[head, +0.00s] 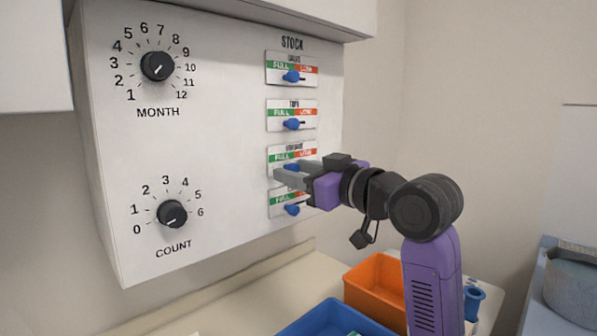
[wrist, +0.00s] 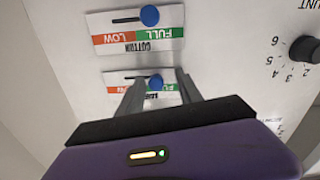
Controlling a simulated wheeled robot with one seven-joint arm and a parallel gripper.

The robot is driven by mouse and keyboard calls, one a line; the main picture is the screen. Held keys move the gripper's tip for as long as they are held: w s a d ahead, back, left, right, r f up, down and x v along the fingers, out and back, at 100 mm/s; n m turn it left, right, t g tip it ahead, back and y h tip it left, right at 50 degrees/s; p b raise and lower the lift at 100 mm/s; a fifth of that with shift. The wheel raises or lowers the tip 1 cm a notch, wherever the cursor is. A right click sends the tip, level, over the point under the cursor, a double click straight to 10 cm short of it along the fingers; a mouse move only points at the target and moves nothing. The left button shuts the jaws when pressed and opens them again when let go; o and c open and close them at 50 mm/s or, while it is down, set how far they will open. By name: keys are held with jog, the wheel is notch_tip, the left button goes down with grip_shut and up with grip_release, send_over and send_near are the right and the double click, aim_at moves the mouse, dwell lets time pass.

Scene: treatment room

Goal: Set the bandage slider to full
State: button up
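The bandage slider (head: 291,167) is a blue knob on a small panel, third down in the STOCK column, with green FULL at left and red LOW at right. My gripper (head: 278,173) is in front of its lower part and hides some of it. In the wrist view, upside down, the bandage knob (wrist: 154,82) shows between the fingertips of my open gripper (wrist: 160,78). The knob is on the FULL side, with bare slot towards LOW. I see no clear contact between fingers and knob. The panel's name is partly hidden.
The cotton slider (wrist: 149,15) is directly below the bandage one; the tape (head: 291,124) and gauze (head: 291,76) sliders are above. A MONTH dial (head: 157,66) and COUNT dial (head: 172,214) are at left. Orange (head: 375,285) and blue (head: 325,318) bins stand on the counter below.

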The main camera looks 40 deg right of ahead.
jog(key=s, duration=0.8)
dwell(0.7)
